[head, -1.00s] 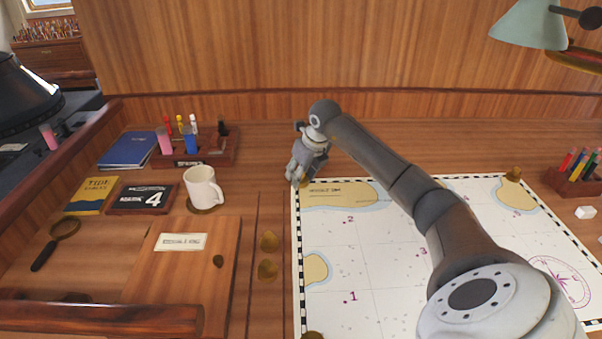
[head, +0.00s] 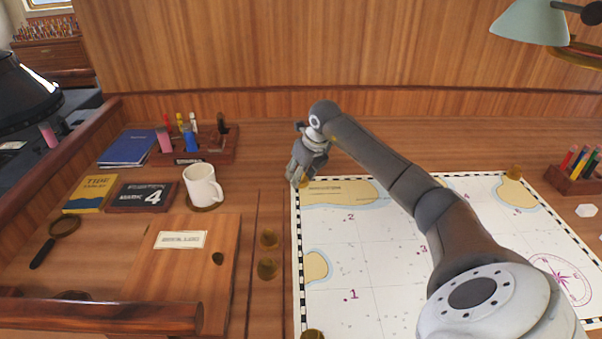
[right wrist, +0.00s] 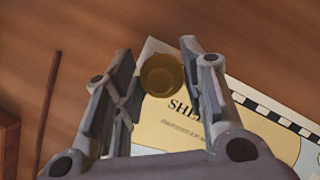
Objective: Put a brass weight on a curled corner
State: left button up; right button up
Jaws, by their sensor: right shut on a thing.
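My right gripper (head: 300,178) is low at the chart's far left corner. In the right wrist view, its two fingers (right wrist: 160,80) are shut on a brass weight (right wrist: 161,75), which is over the tip of that corner. The chart (head: 375,265) lies flat on the desk; the fingers partly hide the corner, and I cannot tell whether it still curls. Other brass weights sit on the far right corner (head: 514,172) and the near left corner (head: 313,334). Two more brass weights (head: 268,238) (head: 267,269) stand on the wood left of the chart. My left gripper is not in view.
A white mug (head: 201,186), a pen holder (head: 206,158), books (head: 92,194), a magnifying glass (head: 62,230) and a wooden lid (head: 180,270) occupy the left. A pencil box (head: 577,175) stands at the right. Bare wood lies behind the chart.

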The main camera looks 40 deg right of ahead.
jog(key=o, duration=1.3)
jog(key=shift+c, duration=0.2)
jog(key=shift+r, duration=0.1)
jog(key=v, duration=1.2)
